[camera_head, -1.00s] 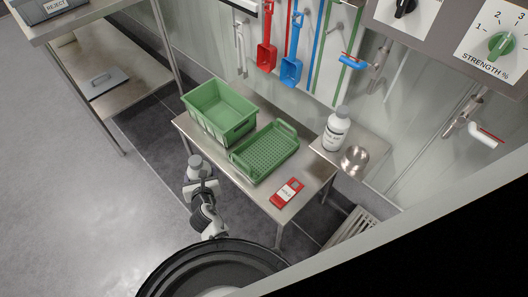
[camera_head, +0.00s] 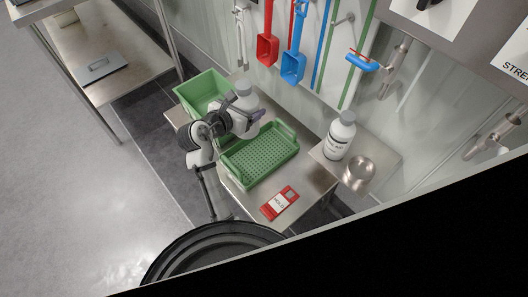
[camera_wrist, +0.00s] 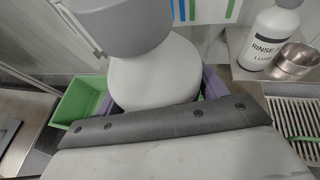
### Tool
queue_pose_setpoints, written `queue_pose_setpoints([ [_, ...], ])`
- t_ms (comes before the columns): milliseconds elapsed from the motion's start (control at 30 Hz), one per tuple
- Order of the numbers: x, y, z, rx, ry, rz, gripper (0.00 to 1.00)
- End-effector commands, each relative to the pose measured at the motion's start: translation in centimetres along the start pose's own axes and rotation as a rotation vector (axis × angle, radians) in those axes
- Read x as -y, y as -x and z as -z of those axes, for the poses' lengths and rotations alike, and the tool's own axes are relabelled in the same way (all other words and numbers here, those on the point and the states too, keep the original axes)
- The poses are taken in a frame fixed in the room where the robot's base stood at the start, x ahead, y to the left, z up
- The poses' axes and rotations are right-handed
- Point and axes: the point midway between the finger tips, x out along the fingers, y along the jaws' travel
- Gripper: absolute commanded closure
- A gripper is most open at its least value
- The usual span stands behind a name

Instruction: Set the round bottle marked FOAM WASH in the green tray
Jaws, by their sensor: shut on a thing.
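My gripper (camera_head: 240,122) is shut on a round white bottle (camera_head: 248,106) with a grey cap, held upright above the steel table. In the wrist view the bottle (camera_wrist: 152,82) fills the middle between purple fingers, its cap toward the camera. No label on it shows, so I cannot read its marking. The green tray (camera_head: 262,180), shallow and perforated with raised end handles, lies just right of and in front of my gripper in the head view. It looks empty; my arm covers its left end.
A deeper green bin (camera_head: 190,90) stands behind my gripper. A white RINSE AID bottle (camera_head: 340,138) and a steel bowl (camera_head: 358,172) stand on a side shelf. A red labelled object (camera_head: 279,203) lies at the table's front. Scoops (camera_head: 293,68) hang on the wall.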

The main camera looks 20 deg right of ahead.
Motion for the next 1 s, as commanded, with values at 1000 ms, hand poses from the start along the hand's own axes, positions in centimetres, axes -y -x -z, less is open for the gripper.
queue_pose_setpoints([
  [1000,0.6,-5.9,13.5,0.006,-0.011,0.025,0.7],
])
